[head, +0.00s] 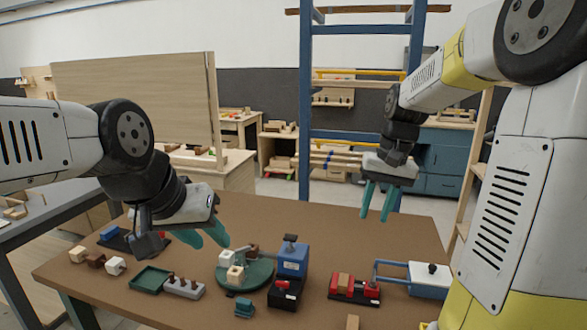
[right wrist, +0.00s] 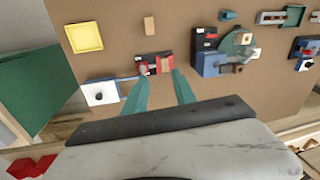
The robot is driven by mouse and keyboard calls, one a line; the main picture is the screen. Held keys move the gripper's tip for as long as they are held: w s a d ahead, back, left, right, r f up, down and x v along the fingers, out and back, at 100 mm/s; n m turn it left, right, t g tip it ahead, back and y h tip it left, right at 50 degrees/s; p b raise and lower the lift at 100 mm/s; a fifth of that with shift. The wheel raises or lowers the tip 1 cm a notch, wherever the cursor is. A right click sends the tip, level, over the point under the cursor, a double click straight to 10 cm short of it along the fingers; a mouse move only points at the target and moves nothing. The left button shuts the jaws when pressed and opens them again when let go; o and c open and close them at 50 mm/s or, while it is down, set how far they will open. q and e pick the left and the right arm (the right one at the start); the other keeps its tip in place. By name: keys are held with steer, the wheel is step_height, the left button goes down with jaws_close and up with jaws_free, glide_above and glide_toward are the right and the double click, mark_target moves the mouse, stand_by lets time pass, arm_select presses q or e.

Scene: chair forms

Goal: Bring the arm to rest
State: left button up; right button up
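My right gripper (head: 375,216) hangs in the air above the far right part of the brown table (head: 405,237), teal fingers pointing down and apart. In the right wrist view, my right gripper (right wrist: 159,76) is open, with nothing held between its fingers. My left gripper (head: 206,240) is over the left part of the table, its teal fingers angled down and right. The two fingers look spread, with nothing seen between them. It hides part of a dark tool with a blue part behind it.
On the table are a round green fixture (head: 259,274), a blue block device (head: 292,260), a red clamp-like fixture (head: 354,289), a blue-white box (head: 429,279), a green tray (head: 151,279) and several small blocks. A yellow tray (right wrist: 85,37) shows in the right wrist view. A blue rack frame (head: 305,120) stands behind.

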steer(key=s+a+r+n+t, duration=0.1)
steer(key=s+a+r+t, duration=0.1)
steer(key=s, duration=0.6)
steer(key=s+a+r+n+t, duration=0.1)
steer(key=s+a+r+t, duration=0.1)
steer(key=s, duration=0.6)
steer(key=shift+a+t+y, duration=0.3)
steer(key=shift+a+t, duration=0.3)
steer(key=shift+t, duration=0.1)
